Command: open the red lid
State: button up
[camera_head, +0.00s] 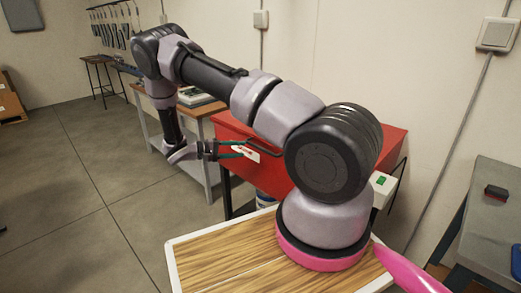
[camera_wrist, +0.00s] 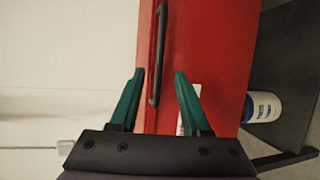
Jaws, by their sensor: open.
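The red lid (camera_head: 388,142) is on a red box on dark legs against the wall, partly hidden behind my arm. In the wrist view the red surface (camera_wrist: 215,50) fills the middle, with a long black handle (camera_wrist: 158,50) running up and down. My gripper (camera_head: 243,150) is at the front of the red box, open with nothing held. In the wrist view the handle's lower end shows between the two green fingertips of my gripper (camera_wrist: 159,74). I cannot tell whether the fingers touch it or how deep they reach around it.
A white container with a blue label (camera_wrist: 262,107) stands beneath the red box. A wooden workbench (camera_head: 190,108) is behind, to the left. A grey table (camera_head: 490,210) is at right. A white box with a green button (camera_head: 382,184) is beside the red box.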

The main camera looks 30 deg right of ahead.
aim_at(260, 149)
jog(key=d, duration=0.3)
jog(key=d+f, duration=0.1)
jog(key=d, duration=0.2)
jog(key=d+f, duration=0.1)
jog(key=d, duration=0.2)
jog(key=shift+s+d, duration=0.25)
jog(key=shift+d, duration=0.05)
jog(key=shift+r, duration=0.1)
grip_shut()
dwell(0.9)
